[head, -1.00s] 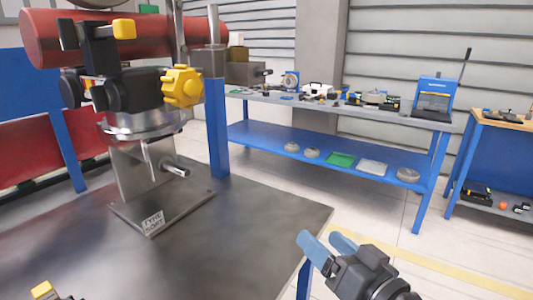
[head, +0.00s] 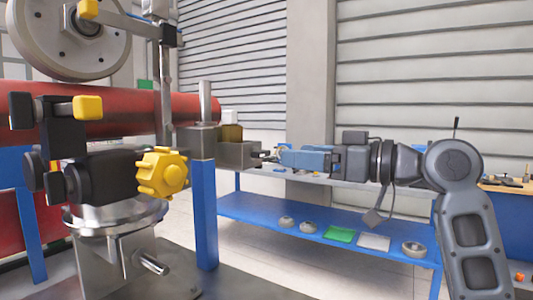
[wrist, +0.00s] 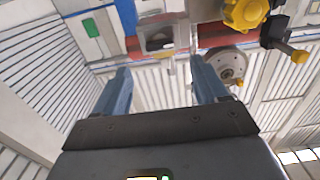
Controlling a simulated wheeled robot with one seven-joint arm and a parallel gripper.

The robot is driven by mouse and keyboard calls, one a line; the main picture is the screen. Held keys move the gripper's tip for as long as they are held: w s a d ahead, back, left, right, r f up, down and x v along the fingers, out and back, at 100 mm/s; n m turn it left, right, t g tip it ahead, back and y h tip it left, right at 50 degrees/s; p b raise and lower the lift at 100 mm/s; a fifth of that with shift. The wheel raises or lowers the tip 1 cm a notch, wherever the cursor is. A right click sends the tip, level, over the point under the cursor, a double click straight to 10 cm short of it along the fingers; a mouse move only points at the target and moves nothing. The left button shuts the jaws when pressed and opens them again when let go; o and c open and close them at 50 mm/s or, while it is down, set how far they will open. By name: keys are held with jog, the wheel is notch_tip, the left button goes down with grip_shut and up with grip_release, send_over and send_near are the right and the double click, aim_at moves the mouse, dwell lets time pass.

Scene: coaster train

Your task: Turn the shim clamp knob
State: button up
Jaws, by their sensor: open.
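The yellow lobed knob (head: 162,173) sits on the right side of a black clamp body (head: 108,175) on a round metal stand. I take it for the shim clamp knob. It also shows at the top right of the wrist view (wrist: 245,13). My gripper (head: 282,158) is level with the knob, well to its right, its blue fingers pointing left toward it. In the wrist view the two fingers (wrist: 162,80) are apart with nothing between them. The gripper is not touching the knob.
A grey vise-like block (head: 235,153) on a blue post (head: 204,210) stands between the knob and my gripper in the head view. A black lever with a yellow tip (head: 88,108) is above the clamp. A blue bench (head: 300,221) stands behind.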

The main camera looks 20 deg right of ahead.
aim_at(266, 152)
jog(key=p+x, duration=0.1)
jog(key=x, duration=0.6)
jog(key=shift+w+a, duration=0.2)
jog(key=shift+w, duration=0.05)
jog(key=c, duration=1.1)
